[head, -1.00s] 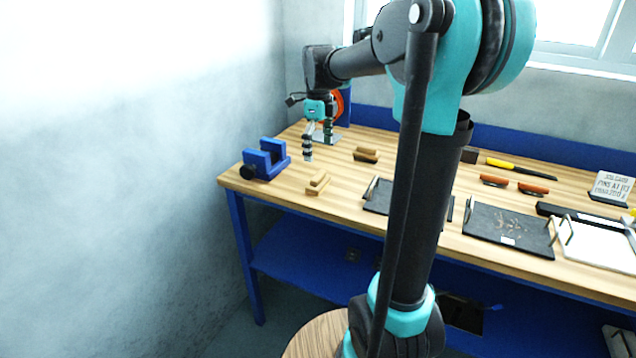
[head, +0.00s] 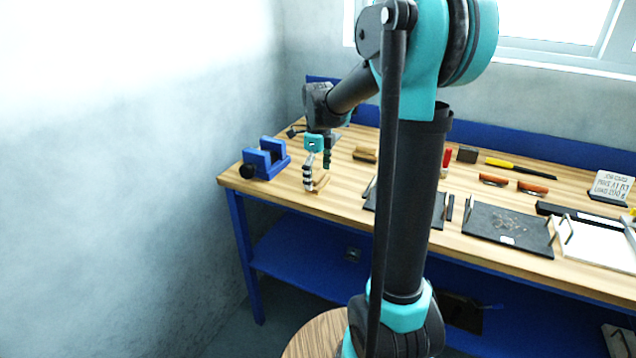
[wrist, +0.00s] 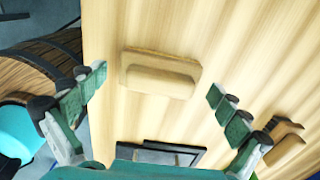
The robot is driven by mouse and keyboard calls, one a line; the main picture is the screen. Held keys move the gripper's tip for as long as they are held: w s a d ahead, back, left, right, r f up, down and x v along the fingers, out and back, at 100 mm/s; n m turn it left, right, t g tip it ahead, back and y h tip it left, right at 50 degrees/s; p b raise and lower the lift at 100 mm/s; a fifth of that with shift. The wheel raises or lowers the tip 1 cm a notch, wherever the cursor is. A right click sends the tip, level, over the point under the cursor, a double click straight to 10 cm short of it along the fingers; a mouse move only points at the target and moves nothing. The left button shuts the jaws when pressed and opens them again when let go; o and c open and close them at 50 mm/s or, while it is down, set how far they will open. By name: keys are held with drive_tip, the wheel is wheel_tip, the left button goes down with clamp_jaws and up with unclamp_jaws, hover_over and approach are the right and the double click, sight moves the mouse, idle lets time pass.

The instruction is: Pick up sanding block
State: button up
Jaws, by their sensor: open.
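A tan wooden sanding block (head: 321,184) with a raised, rounded grip lies on the bench near its front left edge. In the wrist view the sanding block (wrist: 160,76) lies between and beyond my open fingertips. My gripper (head: 317,172) points down at the block and hides part of it in the head view. In the wrist view my gripper (wrist: 157,86) has its two fingers wide apart, one on each side of the block, with nothing held. I cannot tell how high the fingertips are above the bench.
A similar wooden block with a dark underside (head: 364,154) lies farther back; it shows at right in the wrist view (wrist: 284,142). A blue vise (head: 266,160) stands at left. Dark trays (head: 507,230), red-handled tools (head: 494,180) and a yellow-handled tool (head: 500,163) lie right.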

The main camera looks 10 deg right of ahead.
sight(318, 174)
drive_tip(key=shift+c, duration=0.2)
drive_tip(key=c, duration=1.1)
drive_tip(key=shift+c, duration=0.2)
wheel_tip(318, 174, up, 20)
